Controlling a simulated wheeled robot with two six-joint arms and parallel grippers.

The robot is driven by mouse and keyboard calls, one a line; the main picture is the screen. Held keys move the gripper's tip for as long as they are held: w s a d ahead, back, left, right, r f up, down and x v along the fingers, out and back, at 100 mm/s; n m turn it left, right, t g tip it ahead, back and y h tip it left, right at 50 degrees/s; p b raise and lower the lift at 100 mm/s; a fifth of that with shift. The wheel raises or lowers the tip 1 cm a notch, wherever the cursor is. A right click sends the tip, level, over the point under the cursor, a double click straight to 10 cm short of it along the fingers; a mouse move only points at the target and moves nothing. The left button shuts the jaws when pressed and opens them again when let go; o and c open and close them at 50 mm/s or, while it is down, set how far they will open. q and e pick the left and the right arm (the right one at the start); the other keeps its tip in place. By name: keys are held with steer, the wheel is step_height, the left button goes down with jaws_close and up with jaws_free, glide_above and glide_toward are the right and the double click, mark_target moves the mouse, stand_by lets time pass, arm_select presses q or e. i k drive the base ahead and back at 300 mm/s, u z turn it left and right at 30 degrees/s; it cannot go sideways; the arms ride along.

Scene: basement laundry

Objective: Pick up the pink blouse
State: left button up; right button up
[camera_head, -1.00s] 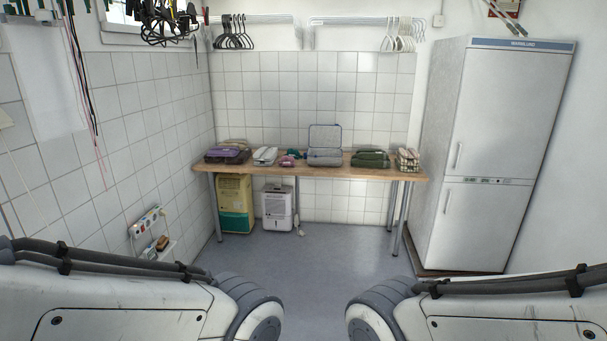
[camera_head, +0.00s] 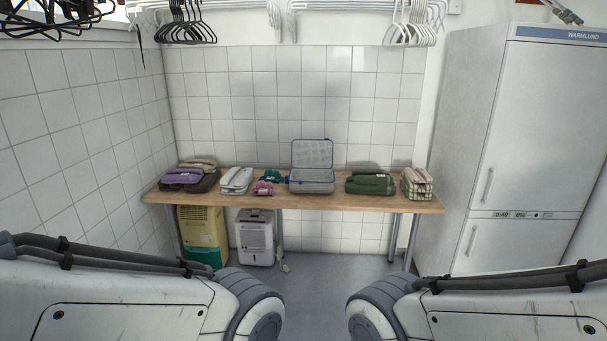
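A small pink folded garment (camera_head: 263,188), which looks like the pink blouse, lies on the wooden table (camera_head: 225,197) against the back wall. It sits left of an open grey suitcase (camera_head: 311,182) with a blue rim. My two arms show at the lower left and lower right of the head view. Neither gripper is in view. The table is still some distance ahead of me.
Folded purple, white, green and checked clothes (camera_head: 417,183) line the table. A dehumidifier (camera_head: 255,238) and a yellow-green unit (camera_head: 204,236) stand beneath. A tall white fridge (camera_head: 520,150) stands at right. Hangers (camera_head: 185,24) hang above. Grey floor (camera_head: 320,272) before the table is clear.

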mark_target(262, 188)
steer(key=u, duration=0.1)
steer(key=i, duration=3.65)
steer(key=u, duration=0.2)
